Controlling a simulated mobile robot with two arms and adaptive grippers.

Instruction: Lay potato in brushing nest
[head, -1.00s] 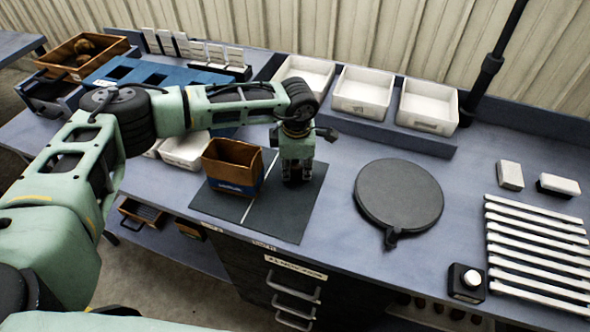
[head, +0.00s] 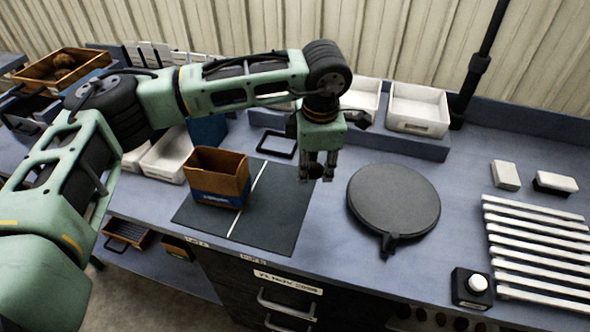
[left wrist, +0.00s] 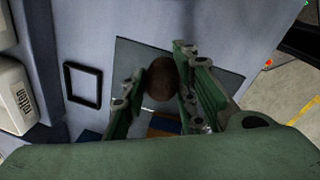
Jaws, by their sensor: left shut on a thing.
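My left gripper (head: 317,177) is shut on a brown potato (head: 317,171), holding it above the right edge of the dark mat. The potato also shows in the left wrist view (left wrist: 162,78), round and brown between the two fingers. A small brown open box (head: 219,178) with a blue band stands on the dark mat (head: 272,222), left of the gripper. A round dark disc (head: 393,208) with a short handle lies right of the gripper. I cannot tell which thing is the brushing nest. My right gripper is not in view.
White bins (head: 418,108) stand on a raised ledge behind. A small black frame (head: 276,146) lies behind the mat. A white slatted rack (head: 535,245) and a black block with a white knob (head: 471,289) are at right. A wooden crate (head: 62,67) is at back left.

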